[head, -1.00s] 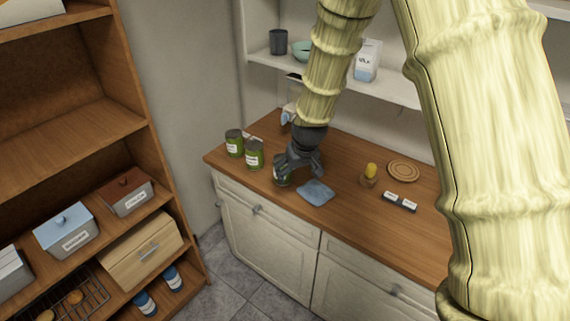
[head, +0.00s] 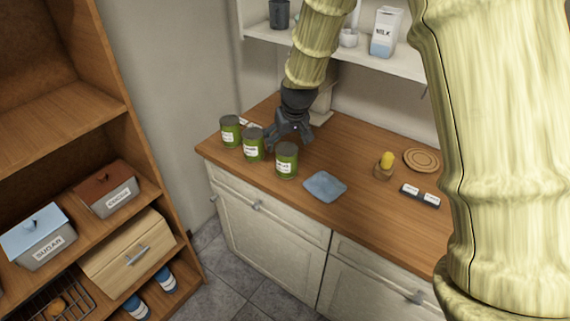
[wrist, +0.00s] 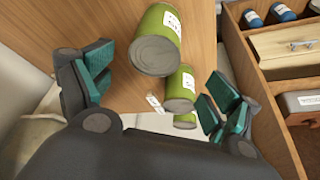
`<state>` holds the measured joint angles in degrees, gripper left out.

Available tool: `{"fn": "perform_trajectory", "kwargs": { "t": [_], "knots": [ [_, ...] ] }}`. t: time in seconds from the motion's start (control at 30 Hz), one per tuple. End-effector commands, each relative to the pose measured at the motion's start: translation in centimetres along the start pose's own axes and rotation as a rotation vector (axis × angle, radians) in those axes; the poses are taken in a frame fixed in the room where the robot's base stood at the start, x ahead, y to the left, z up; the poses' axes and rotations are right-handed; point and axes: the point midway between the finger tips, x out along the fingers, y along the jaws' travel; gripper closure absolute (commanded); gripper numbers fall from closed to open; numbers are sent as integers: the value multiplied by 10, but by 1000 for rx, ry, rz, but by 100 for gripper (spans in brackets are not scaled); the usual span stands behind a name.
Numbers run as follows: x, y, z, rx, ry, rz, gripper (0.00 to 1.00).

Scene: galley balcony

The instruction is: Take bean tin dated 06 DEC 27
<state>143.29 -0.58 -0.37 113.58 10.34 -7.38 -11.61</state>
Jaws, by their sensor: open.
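Three green tins with white labels stand upright in a row on the wooden counter in the head view: a left tin (head: 230,131), a middle tin (head: 253,145) and a right tin (head: 287,161). Their label print is too small to read a date. My gripper (head: 288,141) is open and empty, just behind the middle and right tins. In the wrist view, green tins show ahead of my open gripper (wrist: 160,92): a large one (wrist: 158,42), a second (wrist: 180,90) and a third partly hidden (wrist: 185,120). I cannot tell which carries 06 DEC 27.
A blue cloth (head: 325,186) lies right of the tins on the counter (head: 350,145). Further right are a small pot with a yellow top (head: 385,166), a round woven mat (head: 421,160) and a dark label holder (head: 420,195). A wooden shelf unit (head: 100,135) stands at left.

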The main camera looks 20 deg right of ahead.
Motion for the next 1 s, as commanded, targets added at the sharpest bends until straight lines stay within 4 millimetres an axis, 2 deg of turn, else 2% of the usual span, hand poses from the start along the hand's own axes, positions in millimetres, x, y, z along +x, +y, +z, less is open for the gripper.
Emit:
{"fn": "perform_trajectory", "kwargs": {
  "t": [0.27,0.6,1.0],
  "knots": [
    [16,4,4,6,0,2,11],
    [51,4,4,5,-1,2,11],
    [68,4,5,3,-1,1,11]
  ]
}}
